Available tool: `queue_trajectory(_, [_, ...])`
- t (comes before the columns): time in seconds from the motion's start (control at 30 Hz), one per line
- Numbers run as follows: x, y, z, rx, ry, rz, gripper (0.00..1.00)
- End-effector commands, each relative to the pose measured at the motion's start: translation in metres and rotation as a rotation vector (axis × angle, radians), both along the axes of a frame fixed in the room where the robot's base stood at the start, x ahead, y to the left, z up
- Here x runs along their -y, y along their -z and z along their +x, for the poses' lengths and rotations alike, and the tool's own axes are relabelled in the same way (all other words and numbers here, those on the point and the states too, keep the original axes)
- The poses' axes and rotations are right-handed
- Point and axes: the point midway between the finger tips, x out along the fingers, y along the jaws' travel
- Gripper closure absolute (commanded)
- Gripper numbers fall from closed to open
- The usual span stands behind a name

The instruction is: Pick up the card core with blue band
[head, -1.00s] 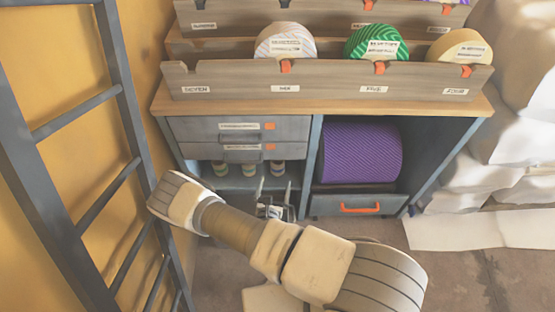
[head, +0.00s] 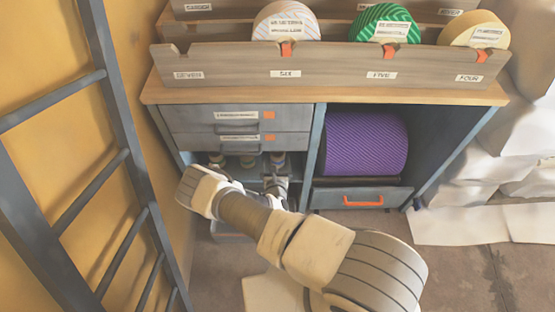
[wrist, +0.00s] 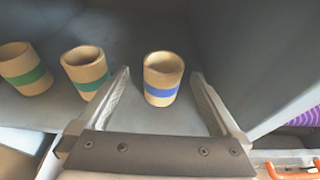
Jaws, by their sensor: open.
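The card core with blue band (wrist: 162,72) stands upright on a grey shelf in the wrist view, a tan hollow tube with its top open. My gripper (wrist: 160,80) is open and empty, one finger to the left and one to the right of this core, with a gap on each side. In the head view, my gripper (head: 275,184) reaches into the lower left bay of the cabinet, below the drawers. The core shows only in part there (head: 278,158), at the right of a row.
Two card cores with green bands stand to the left, one (wrist: 86,66) close by the left finger, the other (wrist: 24,70) further off. A grey side wall (wrist: 245,60) is on the right. Drawers (head: 238,140) overhang the bay. A purple roll (head: 365,143) fills the neighbouring bay.

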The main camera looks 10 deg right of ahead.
Motion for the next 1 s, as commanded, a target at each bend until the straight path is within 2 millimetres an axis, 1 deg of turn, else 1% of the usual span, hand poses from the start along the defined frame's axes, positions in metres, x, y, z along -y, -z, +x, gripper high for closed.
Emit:
queue_trajectory(0.23, [0.004, 0.005, 0.013, 0.001, -0.001, 0.000, 0.00])
queue_trajectory(0.4, [0.014, 0.011, 0.035, 0.001, 0.000, -0.001, 0.00])
queue_trajectory(0.53, [0.016, 0.014, 0.051, 0.002, 0.000, 0.001, 0.00])
queue_trajectory(0.77, [0.017, 0.012, 0.053, 0.000, 0.000, 0.000, 0.00])
queue_trajectory(0.9, [0.017, 0.012, 0.053, 0.000, 0.000, 0.000, 0.25])
queue_trajectory(0.97, [0.017, 0.012, 0.053, 0.000, 0.000, 0.000, 0.36])
queue_trajectory(1.0, [0.017, 0.012, 0.053, 0.000, 0.000, 0.000, 0.43])
